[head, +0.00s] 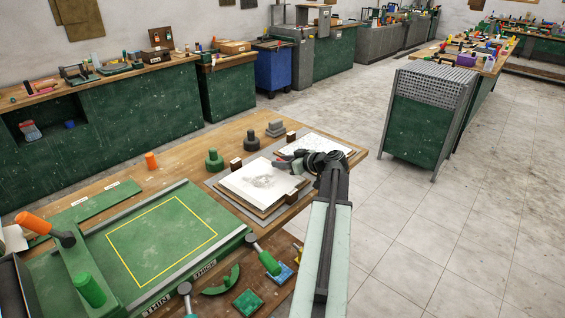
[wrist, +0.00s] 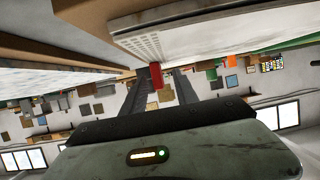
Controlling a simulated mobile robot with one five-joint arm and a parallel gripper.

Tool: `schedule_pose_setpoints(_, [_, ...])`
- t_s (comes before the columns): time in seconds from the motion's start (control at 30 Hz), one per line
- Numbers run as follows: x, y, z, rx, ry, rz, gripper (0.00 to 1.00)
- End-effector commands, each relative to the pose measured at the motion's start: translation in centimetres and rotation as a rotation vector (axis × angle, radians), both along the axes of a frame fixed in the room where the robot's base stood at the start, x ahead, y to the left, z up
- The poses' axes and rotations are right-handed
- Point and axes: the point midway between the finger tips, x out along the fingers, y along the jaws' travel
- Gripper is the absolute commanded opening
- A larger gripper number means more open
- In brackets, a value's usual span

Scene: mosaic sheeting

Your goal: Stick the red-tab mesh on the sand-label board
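My gripper (head: 287,160) is over the far right of the near bench, between two pale sheets. In the wrist view its two dark fingers (wrist: 160,88) are apart, with a small red tab (wrist: 155,76) between them. The tab hangs at the corner of a pale sheet with a perforated edge (wrist: 145,45), seen from low down. I cannot tell whether either finger touches the tab. In the head view a white sheet with grey patterning (head: 262,181) lies on a brown board left of my gripper. Another patterned sheet (head: 318,145) lies behind, partly hidden by my arm. I can read no sand label.
A green press bed with a yellow outline (head: 160,240) fills the bench's front left. Green (head: 214,160), dark (head: 251,140) and grey (head: 275,129) knobbed weights stand behind the sheets. An orange cylinder (head: 151,161) stands farther left. Open tiled floor lies to the right.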

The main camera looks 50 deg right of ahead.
Motion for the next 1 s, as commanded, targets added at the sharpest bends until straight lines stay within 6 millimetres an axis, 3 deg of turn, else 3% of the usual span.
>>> schedule_pose_setpoints(0.17, [-0.9, 0.1, 0.6, 0.001, 0.0, -0.001, 0.35])
schedule_pose_setpoints(0.5, [-6.5, 0.3, 3.0, 0.001, 0.0, -0.001, 0.35])
schedule_pose_setpoints(1.0, [-7.2, 0.3, 3.0, 0.0, 0.0, 0.001, 0.35])
